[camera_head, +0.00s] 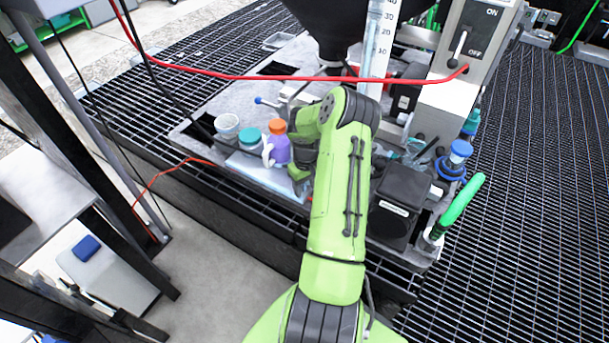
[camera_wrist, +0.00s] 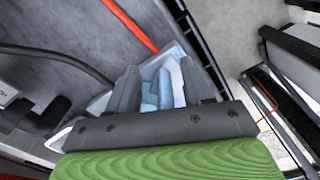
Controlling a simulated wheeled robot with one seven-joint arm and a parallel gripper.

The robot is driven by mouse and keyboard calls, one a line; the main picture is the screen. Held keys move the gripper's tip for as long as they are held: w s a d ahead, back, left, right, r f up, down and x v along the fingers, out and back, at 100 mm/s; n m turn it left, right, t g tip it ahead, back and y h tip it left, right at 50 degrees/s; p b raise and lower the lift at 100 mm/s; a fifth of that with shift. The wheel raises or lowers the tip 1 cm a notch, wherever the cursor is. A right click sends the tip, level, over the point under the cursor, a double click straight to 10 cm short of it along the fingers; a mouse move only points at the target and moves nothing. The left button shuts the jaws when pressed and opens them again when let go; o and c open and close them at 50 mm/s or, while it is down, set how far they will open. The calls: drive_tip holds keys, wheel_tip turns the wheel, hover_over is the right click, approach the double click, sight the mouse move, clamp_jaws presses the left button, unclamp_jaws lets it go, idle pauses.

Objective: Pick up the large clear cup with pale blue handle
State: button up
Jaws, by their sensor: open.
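In the wrist view, a clear, pale blue-tinted thing (camera_wrist: 165,88), which looks like the large clear cup with pale blue handle, shows between and behind the fingers. Much of it is hidden by my gripper (camera_wrist: 160,70). The two grey fingers stand apart, one on each side of its pale blue part. I cannot tell whether they touch it. In the head view, my gripper (camera_head: 300,180) is low at the front of the grey work surface, mostly behind my own arm. The cup cannot be made out clearly there.
Left of my gripper stand a purple bottle with orange cap (camera_head: 277,145), a teal-lidded jar (camera_head: 250,138) and a white cup (camera_head: 228,126). A black box (camera_head: 400,200) and a green-handled tool (camera_head: 460,203) are at the right. A red cable (camera_head: 250,77) crosses above.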

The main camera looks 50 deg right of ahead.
drive_tip(key=shift+r, duration=0.1)
drive_tip(key=shift+c, duration=0.4)
clamp_jaws()
